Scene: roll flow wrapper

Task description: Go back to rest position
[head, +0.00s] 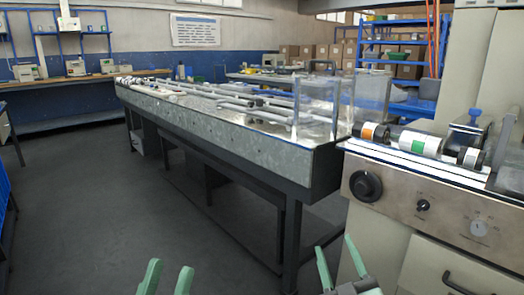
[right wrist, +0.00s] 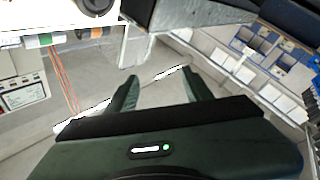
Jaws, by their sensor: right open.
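My left gripper (head: 168,266) shows at the bottom edge of the head view, its two pale green fingers pointing up and apart with nothing between them. My right gripper (head: 335,243) is at the bottom right of the middle, below the machine's front, with its fingers spread and empty. In the right wrist view the right gripper's (right wrist: 160,74) two dark green fingers stand wide apart with only floor and background between them. Neither gripper touches anything that I can see.
The flow wrapper's long metal bed (head: 215,122) runs back to the left. Its control panel (head: 430,205), with knobs and a handle, stands close at the right. Rolls (head: 412,141) sit on top. A blue shelf with boxes (head: 395,62) stands behind. Open grey floor (head: 90,210) lies left.

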